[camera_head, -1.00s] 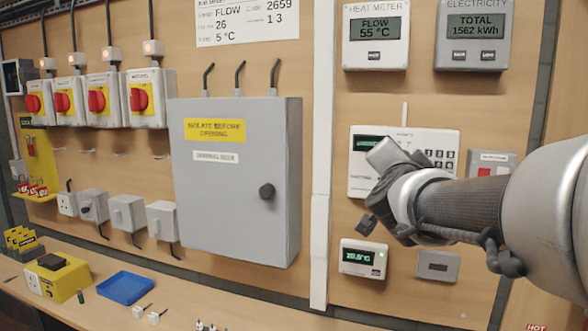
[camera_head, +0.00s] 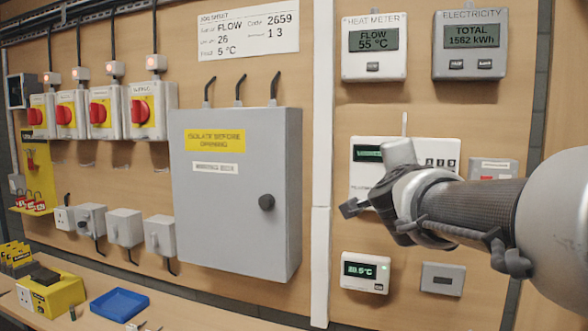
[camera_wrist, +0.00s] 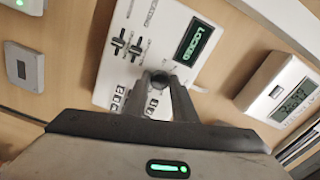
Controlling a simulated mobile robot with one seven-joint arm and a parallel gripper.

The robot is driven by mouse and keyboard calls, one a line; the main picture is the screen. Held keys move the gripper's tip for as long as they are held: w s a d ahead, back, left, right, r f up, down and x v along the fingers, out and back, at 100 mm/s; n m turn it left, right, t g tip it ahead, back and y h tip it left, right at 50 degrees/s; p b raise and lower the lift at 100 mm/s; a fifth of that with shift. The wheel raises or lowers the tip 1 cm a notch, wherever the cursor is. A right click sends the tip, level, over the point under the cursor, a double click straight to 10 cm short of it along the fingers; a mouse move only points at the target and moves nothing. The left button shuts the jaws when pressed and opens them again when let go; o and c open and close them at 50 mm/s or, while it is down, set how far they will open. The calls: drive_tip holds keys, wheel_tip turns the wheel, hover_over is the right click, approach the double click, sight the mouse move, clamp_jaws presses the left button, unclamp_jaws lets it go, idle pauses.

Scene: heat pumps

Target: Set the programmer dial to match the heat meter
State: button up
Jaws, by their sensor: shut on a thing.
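The heat meter (camera_head: 374,52) is a white box at the upper right and reads FLOW 55 °C; it also shows at the right of the wrist view (camera_wrist: 283,85). The white programmer (camera_head: 363,181) is on the wall below it, partly hidden by my arm. In the wrist view its panel (camera_wrist: 112,72) has small sliders, a keypad and a green display (camera_wrist: 193,41) reading LOCKED. My gripper (camera_wrist: 162,82) is in front of the panel, its fingers shut on a small dark round knob, apparently the dial. The dial's marks and setting are hidden. In the head view my gripper (camera_head: 392,185) covers this spot.
A white thermostat (camera_head: 364,272) and a grey box (camera_head: 441,278) are below the programmer. An electricity meter (camera_head: 471,46) is at the upper right. A job sheet (camera_head: 247,31) is at the top. A large grey cabinet (camera_head: 236,193) stands out from the wall to the left.

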drive_tip(key=shift+r, duration=0.15)
drive_tip(key=o, duration=0.8)
drive_tip(key=shift+c, duration=0.2)
drive_tip(key=p+v, duration=0.7)
drive_tip(key=v, duration=1)
drive_tip(key=shift+s, duration=0.15)
